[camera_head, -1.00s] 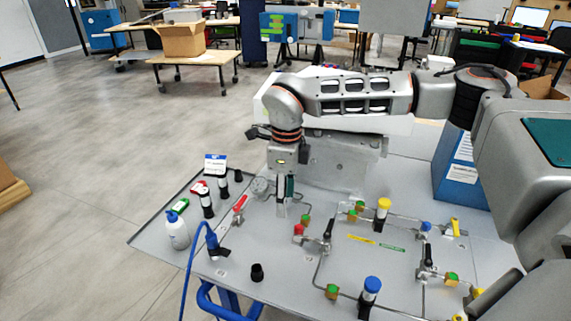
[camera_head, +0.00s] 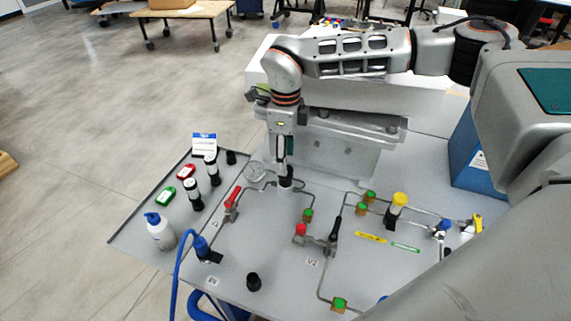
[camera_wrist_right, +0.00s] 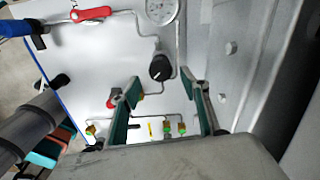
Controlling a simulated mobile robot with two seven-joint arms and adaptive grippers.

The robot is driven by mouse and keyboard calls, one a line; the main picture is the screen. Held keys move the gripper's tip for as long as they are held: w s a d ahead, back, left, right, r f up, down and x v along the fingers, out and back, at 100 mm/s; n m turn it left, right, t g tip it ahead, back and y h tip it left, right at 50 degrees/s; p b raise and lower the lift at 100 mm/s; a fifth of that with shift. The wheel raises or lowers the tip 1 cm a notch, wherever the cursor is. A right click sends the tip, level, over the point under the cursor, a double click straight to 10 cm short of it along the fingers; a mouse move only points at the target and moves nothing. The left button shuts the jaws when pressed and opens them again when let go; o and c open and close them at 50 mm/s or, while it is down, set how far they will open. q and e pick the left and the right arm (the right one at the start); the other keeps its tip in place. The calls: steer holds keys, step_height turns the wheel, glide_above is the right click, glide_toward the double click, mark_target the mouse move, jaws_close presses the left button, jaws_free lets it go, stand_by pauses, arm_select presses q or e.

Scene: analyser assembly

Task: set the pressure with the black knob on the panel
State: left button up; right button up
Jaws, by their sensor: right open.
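The black knob (camera_head: 285,183) sits on the grey panel (camera_head: 233,266), just right of the round pressure gauge (camera_head: 255,172) in the head view. My right gripper (camera_head: 283,162) points down above the knob and partly covers it. In the right wrist view the knob (camera_wrist_right: 160,68) shows a white mark on its face. It lies beyond the open green-padded fingers of my right gripper (camera_wrist_right: 166,88), roughly between their lines, with nothing held. The gauge (camera_wrist_right: 162,10) is at the top edge there; its reading is too small to tell. My left gripper is not in view.
Red-handled valve (camera_head: 232,200), black-handled valve (camera_head: 334,236) and thin pipes stand close around the knob. A yellow-capped fitting (camera_head: 396,208) is farther right. A side tray (camera_head: 130,238) holds bottles and vials. A blue hose connector (camera_head: 203,247) is at front left.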

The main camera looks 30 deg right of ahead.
steer(key=shift+f, duration=2.05)
steer(key=c, duration=1.1)
steer(key=shift+m, duration=1.5)
steer(key=o, duration=1.1)
step_height(320, 180, up, 12)
